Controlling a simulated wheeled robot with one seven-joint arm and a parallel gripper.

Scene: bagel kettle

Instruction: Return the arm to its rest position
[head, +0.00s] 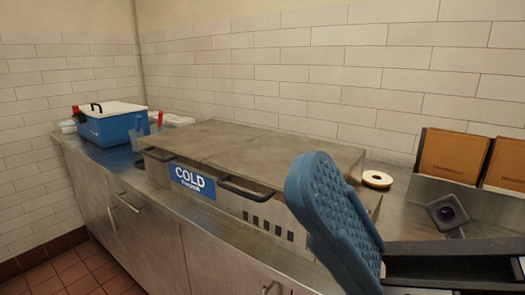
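My gripper (332,215) shows at the lower right of the head view, with blue, dimpled finger padding pointing up and to the left. It is in front of the right end of the steel cold unit (250,148) as seen from here. The finger surfaces overlap in this view, so I cannot tell whether there is a gap between them. No object shows in the visible part of the gripper. Dark arm parts of mine run off the right edge.
The cold unit has a blue COLD label (192,182) and dark handles. A blue cooler (112,128) with a white lid stands on the left counter. A pale ring-shaped item (377,179) lies right of the unit. Brown boxes (453,156) stand at the right against a tiled wall.

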